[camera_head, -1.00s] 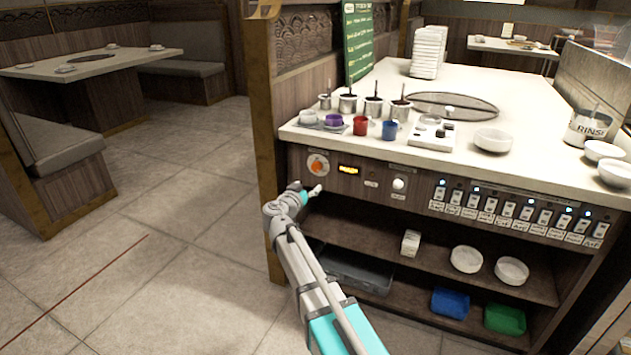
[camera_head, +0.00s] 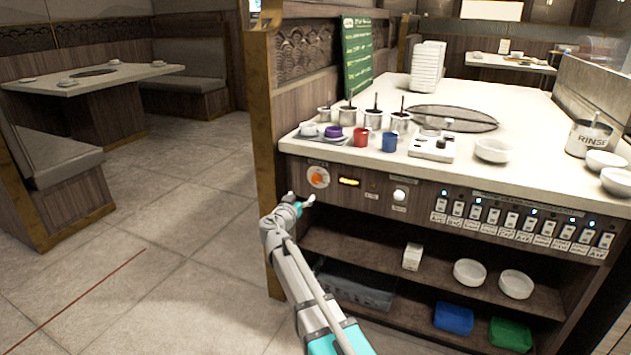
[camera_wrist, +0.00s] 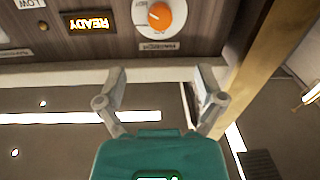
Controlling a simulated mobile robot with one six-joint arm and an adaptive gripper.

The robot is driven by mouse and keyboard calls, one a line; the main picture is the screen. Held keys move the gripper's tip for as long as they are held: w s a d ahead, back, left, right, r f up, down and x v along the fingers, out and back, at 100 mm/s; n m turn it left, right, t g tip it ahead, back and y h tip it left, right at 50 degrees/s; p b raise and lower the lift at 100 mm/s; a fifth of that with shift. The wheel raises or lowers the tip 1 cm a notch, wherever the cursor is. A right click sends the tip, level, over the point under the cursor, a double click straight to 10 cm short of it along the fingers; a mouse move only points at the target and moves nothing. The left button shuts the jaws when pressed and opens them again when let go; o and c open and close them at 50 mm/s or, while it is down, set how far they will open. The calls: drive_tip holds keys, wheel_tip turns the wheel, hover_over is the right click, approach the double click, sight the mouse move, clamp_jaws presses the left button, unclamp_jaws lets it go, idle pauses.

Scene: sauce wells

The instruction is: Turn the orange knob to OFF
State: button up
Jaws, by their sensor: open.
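The orange knob (camera_head: 318,177) sits on a round white dial at the left end of the counter's front panel. My gripper (camera_head: 306,200) is just below the knob in the head view. In the wrist view my gripper (camera_wrist: 160,80) is open and empty, with its fingers apart and short of the knob, not touching it.
A lit READY display (camera_head: 348,182) and a white round knob (camera_head: 399,195) are right of the dial. A row of switches (camera_head: 510,222) runs further right. A wooden post (camera_head: 266,150) stands close on the left. Open shelves with bowls lie below.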

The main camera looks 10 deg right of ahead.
sight(315, 179)
drive_tip(key=x, duration=1.2)
drive_tip(key=shift+w+d, duration=0.15)
drive_tip(key=c, duration=1.1)
drive_tip(key=shift+c, duration=0.2)
